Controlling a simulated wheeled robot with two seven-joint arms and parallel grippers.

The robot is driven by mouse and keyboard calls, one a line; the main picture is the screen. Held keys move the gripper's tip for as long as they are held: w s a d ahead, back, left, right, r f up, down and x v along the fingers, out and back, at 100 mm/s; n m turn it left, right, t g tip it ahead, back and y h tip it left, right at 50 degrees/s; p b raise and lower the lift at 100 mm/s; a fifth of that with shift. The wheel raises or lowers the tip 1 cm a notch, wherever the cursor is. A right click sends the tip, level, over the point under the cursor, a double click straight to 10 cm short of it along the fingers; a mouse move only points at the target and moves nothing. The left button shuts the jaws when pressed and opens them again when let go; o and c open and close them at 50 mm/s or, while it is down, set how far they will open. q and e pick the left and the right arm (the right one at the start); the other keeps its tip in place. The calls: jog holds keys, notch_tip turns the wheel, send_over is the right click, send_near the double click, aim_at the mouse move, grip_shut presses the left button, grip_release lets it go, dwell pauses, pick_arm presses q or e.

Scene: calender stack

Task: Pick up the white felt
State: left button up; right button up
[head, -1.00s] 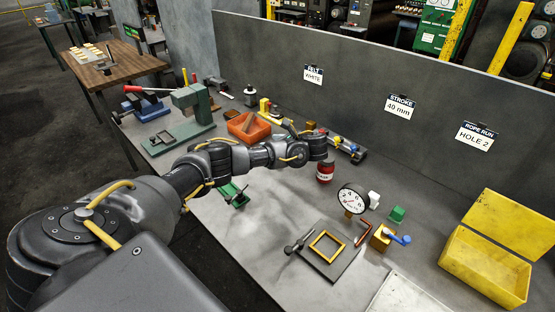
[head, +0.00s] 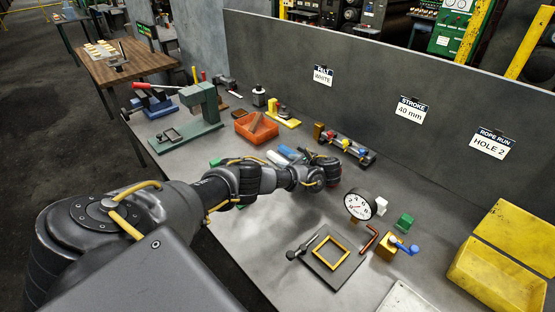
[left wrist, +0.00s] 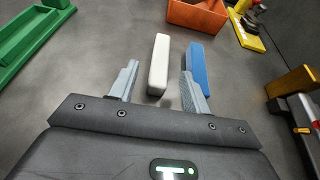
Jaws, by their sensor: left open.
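The white felt (left wrist: 158,66) is a pale, narrow block lying on the grey bench top in the left wrist view. A blue block (left wrist: 201,66) of similar shape lies just right of it. My left gripper (left wrist: 160,70) is open, its fingers on either side of the near part of the white felt in that picture. The right finger overlaps the lower end of the blue block. The height of the fingers above the bench is unclear. In the head view the white felt (head: 277,158) and blue block (head: 289,152) show just beyond my left wrist. My right gripper is not in view.
An orange bin (head: 256,128) stands behind the felts. A green press (head: 190,125) is to the left. A rack with coloured knobs (head: 345,147) stands to the right. A sign on the back panel (head: 323,75) reads "FELT WHITE". A dial gauge (head: 360,205) stands farther right.

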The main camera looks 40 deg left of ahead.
aim_at(280, 159)
pick_arm(q)
jog(key=shift+a+f, duration=0.15)
jog(key=shift+a, duration=0.1)
jog(key=x, duration=0.5)
jog(key=shift+a+f, duration=0.15)
jog(key=shift+a, duration=0.15)
jog(key=shift+w, duration=0.1)
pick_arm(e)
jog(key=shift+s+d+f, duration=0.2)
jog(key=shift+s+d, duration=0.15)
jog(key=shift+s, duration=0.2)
pick_arm(q)
grip_shut()
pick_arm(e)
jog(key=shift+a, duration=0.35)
